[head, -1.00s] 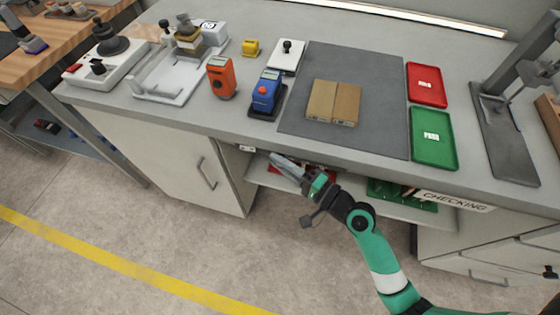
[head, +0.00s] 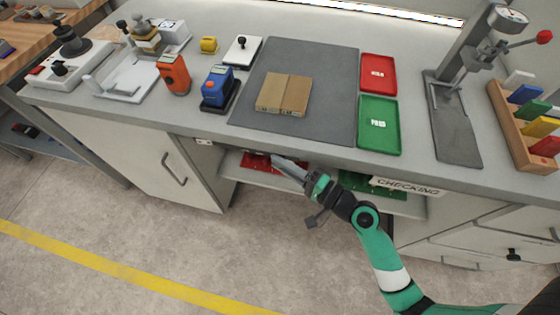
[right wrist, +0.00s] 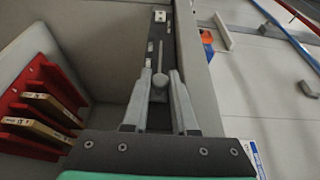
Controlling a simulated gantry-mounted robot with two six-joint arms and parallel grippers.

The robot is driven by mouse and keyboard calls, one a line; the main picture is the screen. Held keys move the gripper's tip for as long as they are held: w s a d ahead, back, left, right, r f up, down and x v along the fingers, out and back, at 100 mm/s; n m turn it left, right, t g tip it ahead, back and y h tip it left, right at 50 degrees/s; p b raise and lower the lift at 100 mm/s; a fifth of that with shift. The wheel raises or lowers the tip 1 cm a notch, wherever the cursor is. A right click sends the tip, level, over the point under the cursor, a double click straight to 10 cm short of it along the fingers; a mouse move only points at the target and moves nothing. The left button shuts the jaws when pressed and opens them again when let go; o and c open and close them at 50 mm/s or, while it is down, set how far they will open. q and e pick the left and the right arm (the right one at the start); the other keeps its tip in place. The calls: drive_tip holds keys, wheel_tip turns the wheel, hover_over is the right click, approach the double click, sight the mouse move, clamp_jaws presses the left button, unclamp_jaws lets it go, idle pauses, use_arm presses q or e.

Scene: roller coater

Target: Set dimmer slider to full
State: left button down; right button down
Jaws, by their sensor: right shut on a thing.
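My right gripper (head: 277,159) is at the underside of the bench's front edge, above the open shelf. In the right wrist view my right gripper (right wrist: 159,80) has its two grey fingers on either side of a small round grey slider knob (right wrist: 159,81) and is shut on it. The knob belongs to a narrow dark dimmer strip (right wrist: 159,32) with pale marks along the bench edge. In the head view the fingers hide the knob. The light bar (head: 370,10) at the back of the bench glows bright white. My left gripper is out of view.
A red rack (right wrist: 45,110) stands in the shelf left of the fingers. On the bench are a grey mat (head: 300,62) with cardboard boxes (head: 284,94), a red tray (head: 379,72), a green tray (head: 379,125) and a blue device (head: 218,88). The floor in front is clear.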

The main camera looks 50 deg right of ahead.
drive_tip(key=c, duration=1)
unclamp_jaws()
drive_tip(key=shift+w, duration=0.1)
drive_tip(key=s+d+p, duration=0.1)
drive_tip(key=s, duration=1)
drive_tip(key=shift+s+d, duration=0.3)
